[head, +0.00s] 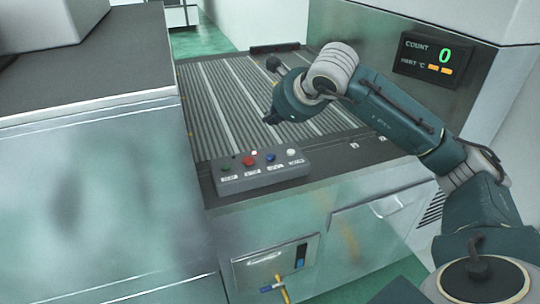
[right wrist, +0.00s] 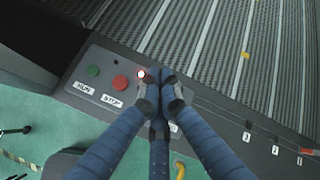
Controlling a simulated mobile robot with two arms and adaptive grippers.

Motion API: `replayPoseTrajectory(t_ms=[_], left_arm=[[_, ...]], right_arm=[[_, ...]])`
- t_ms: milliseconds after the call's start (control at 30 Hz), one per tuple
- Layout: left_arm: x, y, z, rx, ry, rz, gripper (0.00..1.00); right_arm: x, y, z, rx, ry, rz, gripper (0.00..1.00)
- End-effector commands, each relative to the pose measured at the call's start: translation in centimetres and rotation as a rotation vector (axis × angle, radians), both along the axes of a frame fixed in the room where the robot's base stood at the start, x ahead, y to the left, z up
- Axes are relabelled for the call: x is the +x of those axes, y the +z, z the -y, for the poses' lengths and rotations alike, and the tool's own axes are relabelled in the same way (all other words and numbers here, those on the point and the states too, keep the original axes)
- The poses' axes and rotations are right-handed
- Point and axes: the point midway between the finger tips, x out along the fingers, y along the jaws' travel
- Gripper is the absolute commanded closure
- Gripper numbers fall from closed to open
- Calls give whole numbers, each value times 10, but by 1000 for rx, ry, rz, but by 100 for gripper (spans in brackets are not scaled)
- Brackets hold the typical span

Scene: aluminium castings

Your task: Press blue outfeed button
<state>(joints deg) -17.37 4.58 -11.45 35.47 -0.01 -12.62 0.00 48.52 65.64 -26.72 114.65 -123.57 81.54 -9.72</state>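The grey button box (head: 262,178) sits on the front ledge of the outfeed machine. Its blue button (head: 270,157) lies between the red button (head: 249,161) and the white button (head: 291,152); a green button (head: 226,167) is at the left end. My right gripper (head: 269,118) hangs above and behind the box in the head view, apart from it. In the right wrist view its blue fingers (right wrist: 160,76) are together at the tips with nothing visible between them, and they hide the blue button there. My left gripper is not in view.
A ribbed conveyor bed (head: 225,100) lies behind the box. A display (head: 428,58) reading COUNT 0 is on the right wall. A small lit red-white lamp (right wrist: 141,74) is near the red button. A metal cabinet (head: 90,150) stands at left. A yellow-handled item (head: 282,288) hangs below.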

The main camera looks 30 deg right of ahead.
Motion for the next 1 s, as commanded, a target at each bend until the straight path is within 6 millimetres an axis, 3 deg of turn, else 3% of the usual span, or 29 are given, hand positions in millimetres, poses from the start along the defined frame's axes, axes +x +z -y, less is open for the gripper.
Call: replayPoseTrajectory(t_ms=[267, 800, 1000], left_arm=[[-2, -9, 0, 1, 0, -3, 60], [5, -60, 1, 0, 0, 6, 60], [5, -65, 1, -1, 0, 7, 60]], right_arm=[[0, -13, -1, 1, 1, -1, 100], [0, -84, 0, 2, 0, 0, 100], [0, -89, 0, 2, 1, 1, 100]])
